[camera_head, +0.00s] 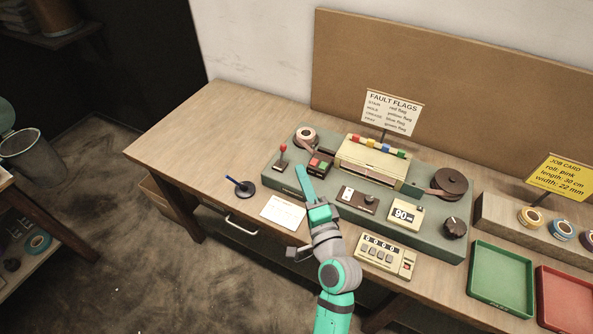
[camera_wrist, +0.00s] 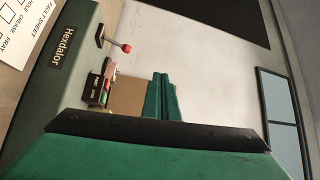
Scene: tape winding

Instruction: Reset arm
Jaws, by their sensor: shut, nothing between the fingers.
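My gripper (camera_head: 306,184) is teal green and shut, with its fingers together and nothing between them. In the head view it reaches up over the front left part of the green winding machine (camera_head: 285,183). The closed fingers also show in the wrist view (camera_wrist: 161,98), above the dark edge of the gripper body. The machine's red-knobbed lever (camera_head: 282,153) and red and green button box (camera_head: 318,163) are just beyond the fingertips. The wrist view shows the same lever (camera_wrist: 118,45) and a Hexdalor label (camera_wrist: 61,46). I cannot tell exactly how high the fingers are above the machine.
A white sheet (camera_head: 283,213) lies left of my gripper, with a pen stand (camera_head: 243,188) farther left. A counter box (camera_head: 385,257) is to the right. Green (camera_head: 500,281) and red (camera_head: 567,300) trays stand at far right. The table's left end (camera_head: 190,135) is clear.

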